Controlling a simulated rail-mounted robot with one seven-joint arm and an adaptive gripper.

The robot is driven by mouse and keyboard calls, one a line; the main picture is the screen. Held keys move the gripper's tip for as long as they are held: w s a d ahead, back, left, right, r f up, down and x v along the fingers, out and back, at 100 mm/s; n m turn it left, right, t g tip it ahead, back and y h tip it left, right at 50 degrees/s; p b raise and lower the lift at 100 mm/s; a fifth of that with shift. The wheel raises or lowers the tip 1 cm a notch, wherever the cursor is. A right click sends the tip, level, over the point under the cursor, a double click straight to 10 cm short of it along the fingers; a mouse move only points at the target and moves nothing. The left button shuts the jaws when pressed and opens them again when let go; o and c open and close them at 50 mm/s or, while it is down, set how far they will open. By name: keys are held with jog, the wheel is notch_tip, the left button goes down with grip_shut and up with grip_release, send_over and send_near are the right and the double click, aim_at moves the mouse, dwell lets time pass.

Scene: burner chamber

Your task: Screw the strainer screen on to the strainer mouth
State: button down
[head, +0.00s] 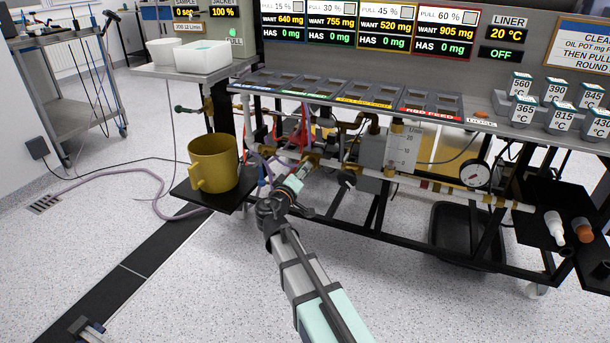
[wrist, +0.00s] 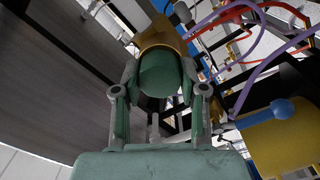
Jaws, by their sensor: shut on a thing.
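My gripper (head: 296,182) reaches in at the pipework under the bench, beside a brass fitting (head: 311,160) that I take for the strainer mouth. In the wrist view my gripper (wrist: 160,88) has its two fingers closed on the sides of a rounded dull green piece (wrist: 162,74), which I take for the strainer screen. A brass collar (wrist: 160,48) shows just beyond that piece. I cannot tell whether the screen touches the mouth or is threaded into it. The fingers hide the screen in the head view.
A brass mug (head: 222,165) stands on a black platform (head: 205,203) left of my gripper. Red and purple hoses (wrist: 238,15) run close by on the right in the wrist view. A black tray (head: 466,236) sits under the frame. The floor in front is open.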

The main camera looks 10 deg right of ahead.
jog(key=shift+f+m+b, duration=0.15)
jog(key=shift+m+b, duration=1.55)
jog(key=shift+b, duration=1.35)
jog(key=shift+d+m, duration=0.1)
jog(key=shift+m, duration=0.9)
jog(key=shift+c, duration=1.2)
grip_release()
jog(key=shift+s, duration=0.1)
jog(key=v, duration=0.3)
jog(key=shift+s, duration=0.1)
